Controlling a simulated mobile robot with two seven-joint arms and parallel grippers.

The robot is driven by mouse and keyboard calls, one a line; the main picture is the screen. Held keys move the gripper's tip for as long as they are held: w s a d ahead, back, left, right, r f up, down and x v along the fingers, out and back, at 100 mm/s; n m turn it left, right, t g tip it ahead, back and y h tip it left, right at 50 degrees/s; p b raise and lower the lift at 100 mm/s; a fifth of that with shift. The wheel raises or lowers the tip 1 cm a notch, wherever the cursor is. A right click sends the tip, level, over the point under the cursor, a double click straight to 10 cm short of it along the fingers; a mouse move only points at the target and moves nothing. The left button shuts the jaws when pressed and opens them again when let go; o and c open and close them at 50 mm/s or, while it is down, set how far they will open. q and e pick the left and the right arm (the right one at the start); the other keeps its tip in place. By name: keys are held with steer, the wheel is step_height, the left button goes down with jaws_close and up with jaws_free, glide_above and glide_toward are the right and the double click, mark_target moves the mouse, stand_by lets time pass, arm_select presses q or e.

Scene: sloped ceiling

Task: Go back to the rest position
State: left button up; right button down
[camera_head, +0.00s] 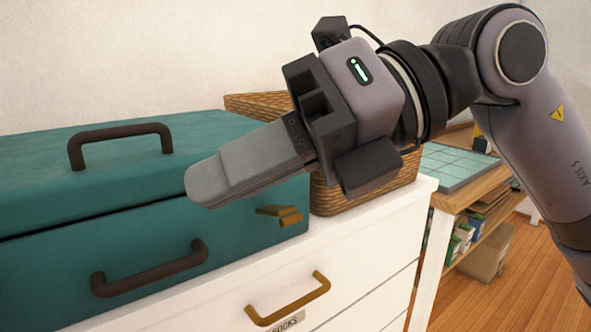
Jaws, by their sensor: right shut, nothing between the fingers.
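My right gripper (205,182) shows large in the head view, its arm coming in from the right. Its fingers are together and empty, pointing left, and they overlap the right part of a teal case (130,240) in the picture. I cannot tell whether they touch the case. The case is closed, with a dark handle on top (120,138), another on its front (150,270) and a brass latch (282,214) at its right. My left gripper is not in view.
The case stands on a white dresser (375,240) with a brass drawer handle (290,300) and a label reading "SOCKS". A wicker basket (330,195) stands behind my gripper. A wooden shelf (455,205) with a green mat (455,163) is at the right, above wooden floor.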

steer(key=w+d+r+m+t+y, duration=0.4)
steer(key=w+d+m+t+y, duration=0.25)
steer(key=m+y, duration=0.7)
steer(key=w+d+f+m+t+h, duration=0.55)
steer(key=f+m+t+h, duration=0.35)
steer(key=m+h, duration=0.3)
steer(key=w+d+f+m+t+h, duration=0.4)
steer(key=d+f+m+t+h, duration=0.45)
steer(key=m, duration=0.65)
steer(key=s+d+f+m+g+h, duration=0.2)
steer(key=s+f+g+h, duration=0.15)
steer(key=f, duration=0.65)
steer(key=s+d+f+m+g+h, duration=0.25)
steer(key=f+g, duration=0.25)
steer(key=f, duration=0.6)
steer(key=s+d+f+g, duration=0.1)
steer(key=s+f+g, duration=0.5)
steer(key=s, duration=0.4)
steer(key=s+d+f+g, duration=0.1)
steer(key=s+f+g, duration=0.3)
steer(key=s+f, duration=0.45)
steer(key=w+a+f+t+y, duration=0.3)
steer(key=w+a+f+t, duration=0.1)
steer(key=w+f+t, duration=0.2)
step_height(320, 180, up, 15)
steer(key=d+p, duration=0.1)
steer(key=p, duration=1.7)
steer(key=shift+r+t+h, duration=0.2)
steer(key=shift+t+h, duration=0.15)
steer(key=shift+h, duration=0.05)
